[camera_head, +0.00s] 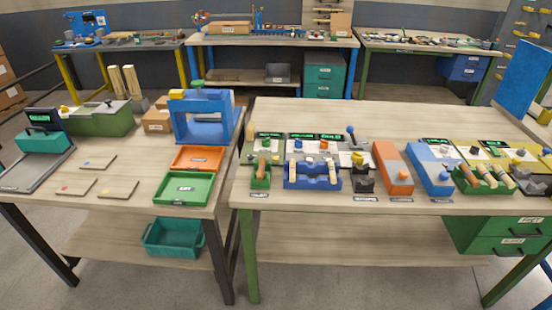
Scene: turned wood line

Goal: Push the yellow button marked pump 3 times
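No button marking is readable at this size, so I cannot tell which one is marked pump. Another small yellow part (64,110) shows on the green machine at the left. Neither of my grippers is in view.
The right workbench (330,232) carries a row of panels, a blue tray (290,181) of turned wood pieces, an orange block (393,168) and a green tray (462,186). The left workbench holds a blue press (203,128), a green tray (170,196) and an orange tray (185,165).

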